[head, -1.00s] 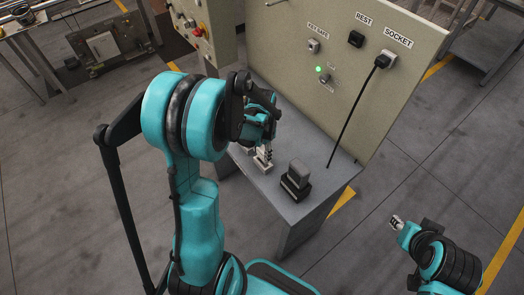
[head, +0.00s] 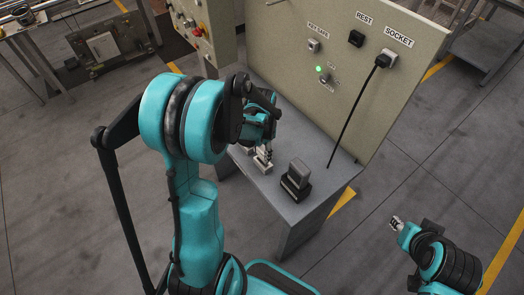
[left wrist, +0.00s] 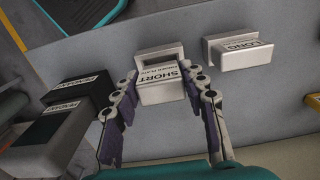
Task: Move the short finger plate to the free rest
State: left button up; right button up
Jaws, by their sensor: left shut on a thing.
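The short finger plate (left wrist: 160,90) is a white block with a "SHORT" label in the left wrist view. My left gripper (left wrist: 160,80) has one finger on each side of it and is shut on it. A white holder (left wrist: 160,54) with a recess is right behind the plate; I cannot tell whether they touch. In the head view my left gripper (head: 262,150) points down at a white block (head: 264,167) on the grey bench, and its arm hides part of the bench. My right gripper (head: 396,222) is small at the lower right, away from the bench.
A white block labelled "LONG" (left wrist: 240,55) stands right of the short plate. A grey block on a black base (head: 298,178) stands near the bench's right end. A panel (head: 335,70) with sockets rises behind, and a black cable (head: 352,115) hangs from it.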

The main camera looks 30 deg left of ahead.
aim_at(262, 157)
pick_arm(q)
jog(key=shift+f, duration=0.2)
jog(key=shift+f+b, duration=0.3)
jog(key=shift+b, duration=0.15)
jog(key=shift+f+b, duration=1.4)
jog(key=shift+f, duration=0.2)
jog(key=o, duration=1.4)
jog(key=shift+r, duration=0.1)
notch_tip(262, 157, up, 12)
